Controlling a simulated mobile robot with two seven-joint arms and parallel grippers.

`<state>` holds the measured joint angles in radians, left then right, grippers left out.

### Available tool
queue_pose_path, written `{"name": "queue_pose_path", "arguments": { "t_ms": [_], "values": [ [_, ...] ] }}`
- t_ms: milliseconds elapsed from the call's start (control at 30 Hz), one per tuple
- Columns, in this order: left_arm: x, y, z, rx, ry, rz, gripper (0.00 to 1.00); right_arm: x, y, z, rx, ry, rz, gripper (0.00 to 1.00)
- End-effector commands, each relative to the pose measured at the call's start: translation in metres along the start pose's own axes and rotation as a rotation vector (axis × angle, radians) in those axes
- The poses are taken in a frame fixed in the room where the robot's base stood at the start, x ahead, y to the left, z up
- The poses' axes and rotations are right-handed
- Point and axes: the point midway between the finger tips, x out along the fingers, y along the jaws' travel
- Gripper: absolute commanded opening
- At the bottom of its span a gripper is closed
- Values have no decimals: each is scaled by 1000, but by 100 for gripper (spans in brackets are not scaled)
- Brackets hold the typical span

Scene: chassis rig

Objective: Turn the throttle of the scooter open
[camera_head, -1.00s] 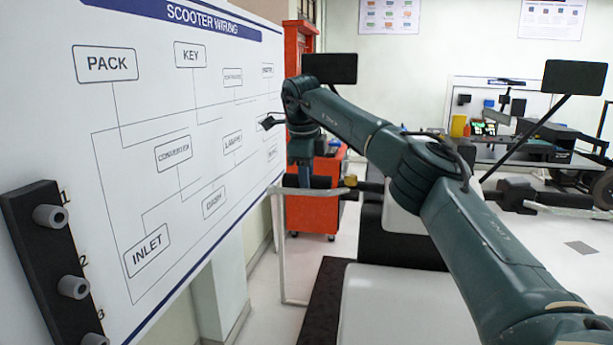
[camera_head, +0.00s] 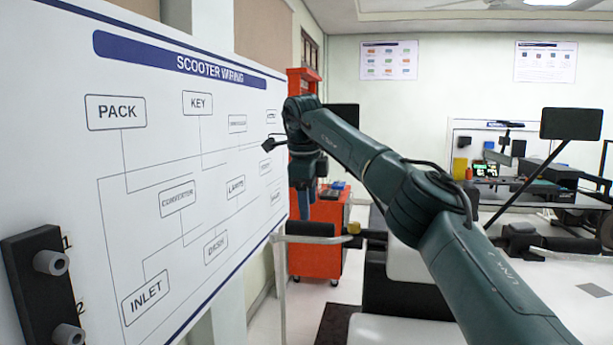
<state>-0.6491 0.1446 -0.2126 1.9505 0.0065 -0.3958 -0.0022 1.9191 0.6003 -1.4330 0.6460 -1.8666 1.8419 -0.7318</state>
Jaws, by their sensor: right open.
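The scooter stands beyond my right arm, largely hidden by it. Its dark left-hand handlebar grip (camera_head: 310,229) shows in the head view, with a pale lever beside it. The other dark grip (camera_head: 566,243) is at the right. I cannot tell from the picture which grip is the throttle. My right gripper (camera_head: 304,208) points down just above the left-hand grip. It is open and appears apart from the grip, with nothing seen in it. The fingertips are small and dark. My left gripper is out of view.
A white wiring board (camera_head: 180,135) fills the left side, close to my right gripper. A black peg holder (camera_head: 36,262) is at lower left. A red cabinet (camera_head: 318,258) stands behind the grip. Two mirrors (camera_head: 571,123) rise from the scooter. A workbench is at the back right.

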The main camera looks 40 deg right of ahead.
Motion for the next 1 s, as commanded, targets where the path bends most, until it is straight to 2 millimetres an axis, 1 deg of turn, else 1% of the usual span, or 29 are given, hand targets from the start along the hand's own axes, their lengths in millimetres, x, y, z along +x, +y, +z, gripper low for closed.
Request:
{"name": "queue_pose_path", "arguments": {
  "t_ms": [33,200,333,433,567,1000],
  "values": [
    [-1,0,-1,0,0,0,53,-15,0,1,2,-3,-3,53],
    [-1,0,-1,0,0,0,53,-52,0,1,1,-2,-2,53],
    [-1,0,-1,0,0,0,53,-64,0,0,2,0,-2,53],
    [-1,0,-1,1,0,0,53,-70,0,0,1,0,-2,53],
    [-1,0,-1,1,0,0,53,-74,0,0,1,1,-1,53],
    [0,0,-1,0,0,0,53,-74,0,0,0,0,-1,53]
  ]
}}
